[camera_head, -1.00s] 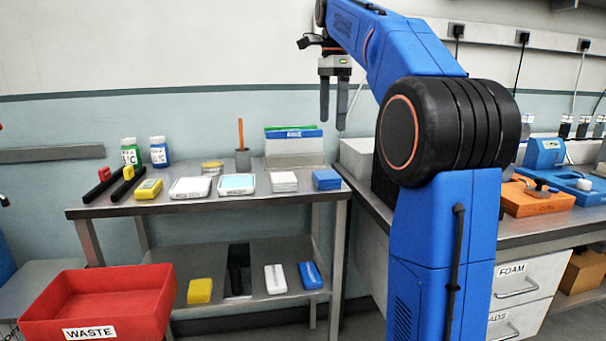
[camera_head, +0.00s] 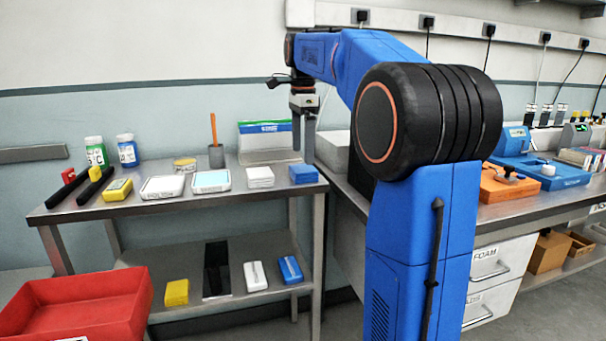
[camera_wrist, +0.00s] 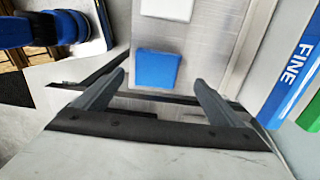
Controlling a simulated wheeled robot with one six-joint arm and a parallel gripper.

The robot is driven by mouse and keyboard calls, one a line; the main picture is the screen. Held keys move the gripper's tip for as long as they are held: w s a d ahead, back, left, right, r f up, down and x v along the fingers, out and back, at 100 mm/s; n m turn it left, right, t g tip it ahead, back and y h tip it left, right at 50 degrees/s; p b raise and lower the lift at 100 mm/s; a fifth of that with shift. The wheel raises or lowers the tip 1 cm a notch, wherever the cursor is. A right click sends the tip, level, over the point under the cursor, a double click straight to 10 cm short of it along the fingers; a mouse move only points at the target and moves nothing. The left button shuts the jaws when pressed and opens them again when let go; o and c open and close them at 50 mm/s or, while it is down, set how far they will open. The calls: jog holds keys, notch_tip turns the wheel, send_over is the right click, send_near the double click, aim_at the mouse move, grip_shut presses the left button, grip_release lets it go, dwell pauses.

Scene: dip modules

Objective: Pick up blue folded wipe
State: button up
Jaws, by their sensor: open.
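The blue folded wipe (camera_head: 303,173) lies at the right end of the upper shelf of the metal cart (camera_head: 232,192). In the wrist view the blue wipe (camera_wrist: 157,69) shows just beyond and between the fingertips. My gripper (camera_head: 303,150) hangs pointing down above the wipe, with a gap that I cannot measure exactly. In the wrist view my gripper (camera_wrist: 158,82) is open, its two fingers apart with nothing between them.
A blue item (camera_head: 291,270) lies on the lower shelf. A red bin (camera_head: 78,303) stands at front left.

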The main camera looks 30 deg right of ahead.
aim_at(303, 167)
jog(key=shift+s+f, duration=0.15)
jog(key=shift+f, duration=1.25)
jog(key=shift+s+f, duration=0.1)
jog(key=shift+f, duration=1.3)
jog(key=c, duration=1.1)
jog(key=shift+r, duration=0.1)
notch_tip(303, 167, up, 10)
jog(key=shift+f, duration=0.1)
